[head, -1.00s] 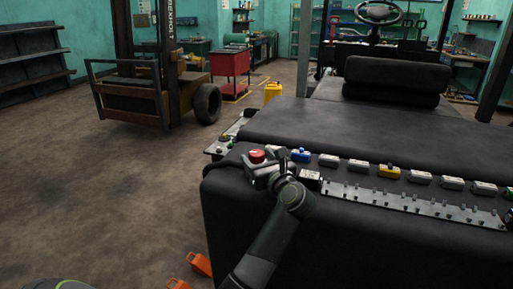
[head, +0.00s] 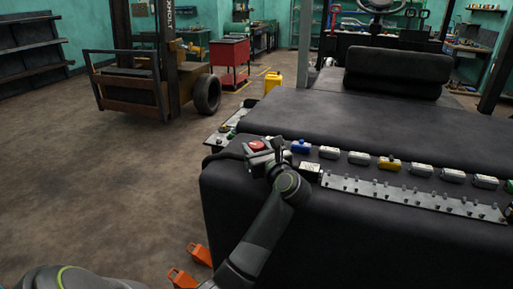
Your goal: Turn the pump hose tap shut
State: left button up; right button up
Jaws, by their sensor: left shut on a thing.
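A red round knob (head: 257,146), which looks like the hose tap, sits at the left end of the row along the black block's front edge. My left gripper (head: 263,152) is at this knob, its jaws shut on it. The gripper hides the tap's lower part and body. A short dark hose (head: 226,156) runs left from beside the gripper. How far the tap is turned cannot be told. My right gripper is not in view.
A blue valve (head: 300,146), a yellow one (head: 389,164) and several grey ones line the black block (head: 360,230). A metal strip with studs (head: 400,193) lies in front. Orange blocks (head: 199,254) stand on the floor. Open floor (head: 100,180) lies to the left.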

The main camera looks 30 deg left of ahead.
pick_arm(q)
jog(key=shift+a+r+m+t+h+p, duration=0.1)
jog(key=shift+r+m+t+h+p, duration=0.05)
jog(key=shift+m+t+h+p, duration=0.7)
jog(key=m+t+h+p, duration=0.3)
jog(key=m+h+p, duration=0.1)
jog(key=h+p, duration=0.1)
jog(key=m+t+h+p, duration=0.3)
jog(key=h+p, duration=0.2)
jog(key=p, duration=0.2)
jog(key=shift+r+m, duration=0.15)
jog(key=shift+m, duration=0.2)
jog(key=shift+m+t+h+p, duration=0.35)
jog(key=shift+m+h+p, duration=0.15)
jog(key=shift+h+p, duration=0.4)
jog(key=shift+f, duration=0.2)
jog(key=o, duration=1)
jog(key=shift+f, duration=0.1)
jog(key=shift+c, duration=0.2)
jog(key=shift+s, duration=0.1)
